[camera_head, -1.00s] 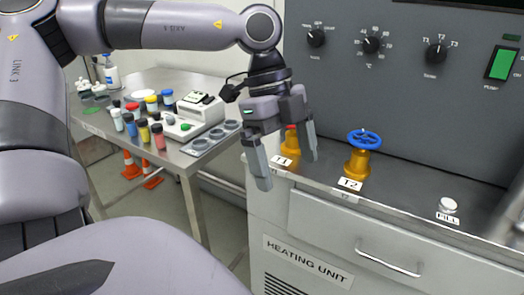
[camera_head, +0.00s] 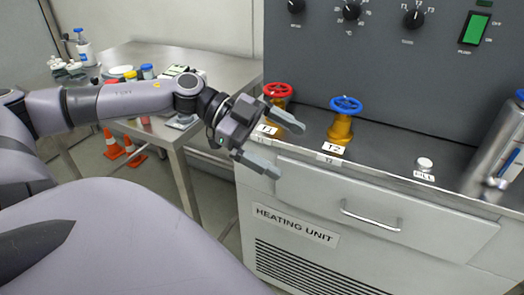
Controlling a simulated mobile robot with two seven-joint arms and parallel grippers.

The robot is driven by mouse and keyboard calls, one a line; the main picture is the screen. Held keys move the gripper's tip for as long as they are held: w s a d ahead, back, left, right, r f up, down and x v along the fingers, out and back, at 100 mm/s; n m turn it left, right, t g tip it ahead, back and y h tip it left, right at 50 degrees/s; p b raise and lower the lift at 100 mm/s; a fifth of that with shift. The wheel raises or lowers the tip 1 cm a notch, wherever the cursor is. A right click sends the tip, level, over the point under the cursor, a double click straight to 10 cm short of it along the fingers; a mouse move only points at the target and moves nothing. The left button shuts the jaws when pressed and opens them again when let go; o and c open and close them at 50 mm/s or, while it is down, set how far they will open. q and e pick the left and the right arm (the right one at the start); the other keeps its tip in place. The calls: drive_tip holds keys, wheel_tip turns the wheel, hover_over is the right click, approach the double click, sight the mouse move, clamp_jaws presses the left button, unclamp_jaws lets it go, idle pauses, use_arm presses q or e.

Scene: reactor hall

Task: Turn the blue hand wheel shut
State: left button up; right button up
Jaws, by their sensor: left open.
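The blue hand wheel (camera_head: 346,104) sits on top of a yellow valve body (camera_head: 341,127) on the heating unit's ledge, behind the label T2. My left gripper (camera_head: 287,147) is open and empty. Its two fingers point right, in front of the T1 valve and left of the blue wheel, apart from it. One finger lies near the T1 label and the other lower, near the ledge's front edge. My right gripper is not in view.
A red hand wheel (camera_head: 278,90) on an orange valve stands left of the blue one. A fill cap (camera_head: 425,164) and a metal cylinder (camera_head: 497,150) stand to the right. The grey control panel (camera_head: 400,75) rises behind. A steel table (camera_head: 228,72) stands at the left.

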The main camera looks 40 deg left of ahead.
use_arm(q)
drive_tip(key=a+f+n+t+y, duration=0.1)
drive_tip(key=f+n+t+y, duration=0.2)
drive_tip(key=f+n+t, duration=0.2)
drive_tip(key=a+f+n+t+y+p, duration=0.1)
drive_tip(key=f+n+t+y, duration=0.3)
drive_tip(key=f, duration=0.8)
drive_tip(key=shift+s+a+f+n+t, duration=0.2)
drive_tip(key=shift+a+n+t, duration=0.3)
drive_tip(key=shift+a+n, duration=0.4)
drive_tip(key=shift+s+d, duration=0.1)
drive_tip(key=shift+d, duration=0.05)
